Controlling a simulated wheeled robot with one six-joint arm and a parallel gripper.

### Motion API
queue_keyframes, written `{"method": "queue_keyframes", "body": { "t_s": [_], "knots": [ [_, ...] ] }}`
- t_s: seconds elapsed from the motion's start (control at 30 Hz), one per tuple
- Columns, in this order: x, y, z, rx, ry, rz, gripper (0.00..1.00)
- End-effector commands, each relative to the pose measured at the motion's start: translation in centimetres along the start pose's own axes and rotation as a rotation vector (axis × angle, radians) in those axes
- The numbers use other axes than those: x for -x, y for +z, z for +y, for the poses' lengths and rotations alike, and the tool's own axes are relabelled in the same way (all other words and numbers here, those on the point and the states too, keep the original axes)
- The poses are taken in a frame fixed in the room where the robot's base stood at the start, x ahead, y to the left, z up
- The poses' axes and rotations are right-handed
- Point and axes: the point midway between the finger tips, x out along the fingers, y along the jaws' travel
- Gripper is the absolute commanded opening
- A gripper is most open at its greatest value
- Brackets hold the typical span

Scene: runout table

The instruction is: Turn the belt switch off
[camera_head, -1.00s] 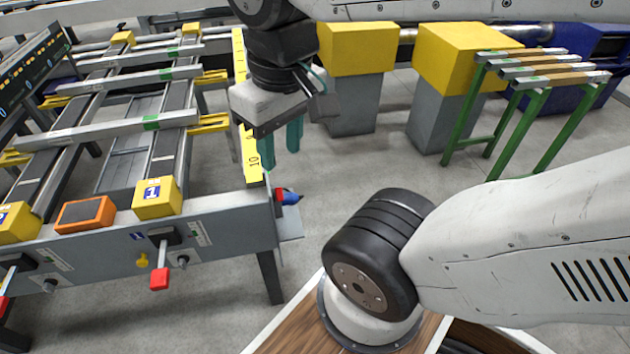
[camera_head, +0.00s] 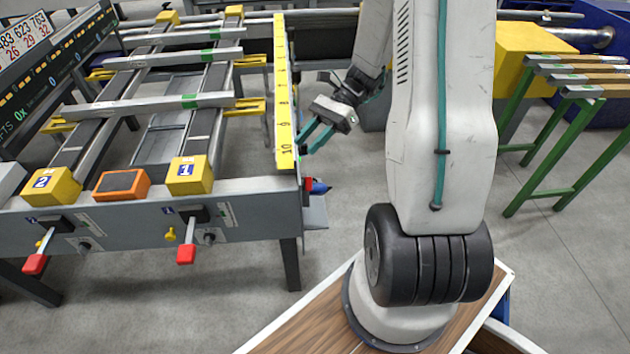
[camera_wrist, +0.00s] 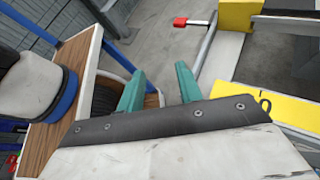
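No control carries a readable belt-switch label. The table front has a red-handled lever (camera_head: 186,250) under the block marked 1 and another red-handled lever (camera_head: 37,260) under the block marked 2; both hang down. Beside the first lever are a small yellow knob (camera_head: 171,234) and a dark round knob (camera_head: 209,239). My gripper (camera_head: 306,143) is open and empty, beside the yellow ruler's near end and above the table's right corner.
The yellow ruler (camera_head: 284,95) runs along the table's right edge. A red and blue fitting (camera_head: 317,187) sticks out at the corner. An orange box with a dark top (camera_head: 121,185) sits between the numbered blocks.

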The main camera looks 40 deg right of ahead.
Motion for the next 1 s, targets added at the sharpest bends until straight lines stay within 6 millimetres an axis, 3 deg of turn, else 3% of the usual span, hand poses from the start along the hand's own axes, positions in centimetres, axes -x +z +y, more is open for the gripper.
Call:
{"method": "queue_keyframes", "body": {
  "t_s": [0.03, 0.3, 0.5, 0.7, 1.0],
  "knots": [
    [0.3, -2.5, -0.6, -0.088, -0.041, -0.072, 0.35],
    [1.1, -14.2, -2.2, -0.482, -0.249, -0.43, 0.35],
    [0.7, -20.4, -2.0, -0.667, -0.347, -0.623, 0.35],
    [0.2, -22.5, -2.0, -0.732, -0.38, -0.696, 0.35],
    [-2.9, -20.6, -4.3, -0.734, -0.378, -0.697, 0.35]
  ]
}}
